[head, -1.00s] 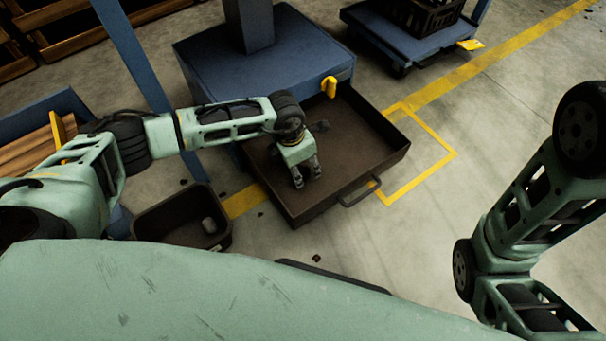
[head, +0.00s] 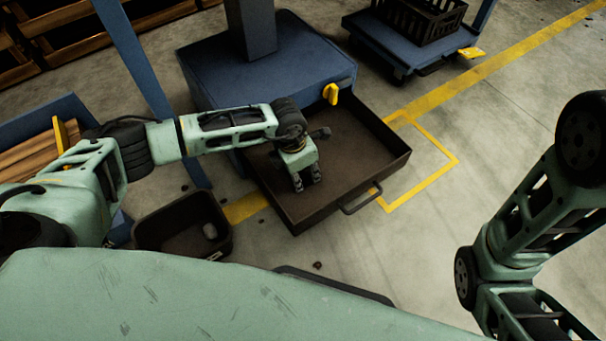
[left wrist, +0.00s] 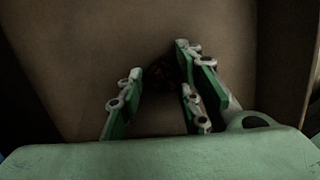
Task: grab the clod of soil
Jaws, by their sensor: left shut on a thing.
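My left gripper (head: 307,182) reaches down into the brown open tray (head: 392,168) under the blue machine. It is shut on a small dark brown lump, which I take to be the clod of soil (left wrist: 160,72). The left wrist view shows the lump dimly between the fingertips, against the tray floor. In the head view the gripper hides it. I cannot tell whether the clod still touches the floor. My right arm stands at the right edge, with its gripper out of view.
The tray has raised walls and a front handle (head: 361,203). A blue cart (head: 385,42) with a black crate (head: 420,20) stands at the back. The floor at right is clear.

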